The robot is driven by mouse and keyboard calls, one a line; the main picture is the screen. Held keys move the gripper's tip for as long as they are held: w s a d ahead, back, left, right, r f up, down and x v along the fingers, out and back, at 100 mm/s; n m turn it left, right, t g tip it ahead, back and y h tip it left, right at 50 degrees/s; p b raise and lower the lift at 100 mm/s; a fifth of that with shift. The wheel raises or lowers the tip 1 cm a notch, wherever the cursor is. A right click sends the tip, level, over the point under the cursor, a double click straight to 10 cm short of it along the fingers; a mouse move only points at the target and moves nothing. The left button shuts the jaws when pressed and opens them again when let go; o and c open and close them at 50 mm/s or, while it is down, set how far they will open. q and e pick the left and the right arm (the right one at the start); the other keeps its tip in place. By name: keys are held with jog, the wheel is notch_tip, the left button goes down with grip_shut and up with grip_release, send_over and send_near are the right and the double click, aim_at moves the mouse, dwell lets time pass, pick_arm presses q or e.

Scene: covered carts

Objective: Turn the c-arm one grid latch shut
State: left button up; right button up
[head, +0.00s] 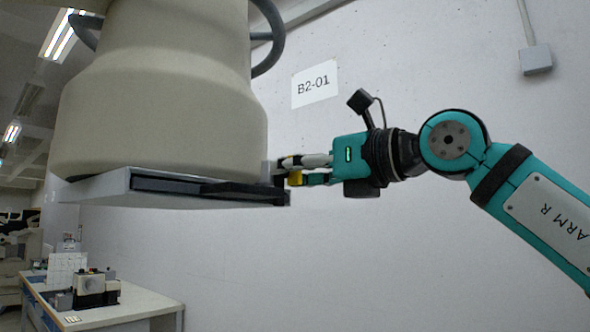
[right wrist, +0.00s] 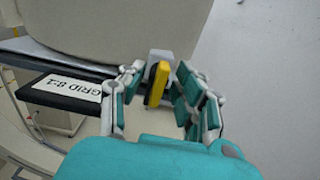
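The c-arm's large beige housing (head: 165,110) hangs from above, with a pale flat holder (head: 105,188) under it. A dark grid (head: 210,190) sits in the holder's slot; its "GRID 8:1" label (right wrist: 68,92) shows in the right wrist view. The yellow latch (head: 296,178) is at the holder's right end; in the right wrist view the latch (right wrist: 157,84) stands nearly upright, slightly tilted, before a grey block (right wrist: 160,58). My right gripper (head: 291,170) is open, its fingers on either side of the latch. Contact cannot be told. My left gripper is out of view.
A pale wall with a "B2-01" sign (head: 315,84) stands behind. A white table (head: 110,312) with small equipment (head: 95,288) is at the lower left. The space below the holder and my right arm is clear.

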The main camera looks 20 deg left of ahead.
jog(key=v, duration=1.2)
dwell(0.3)
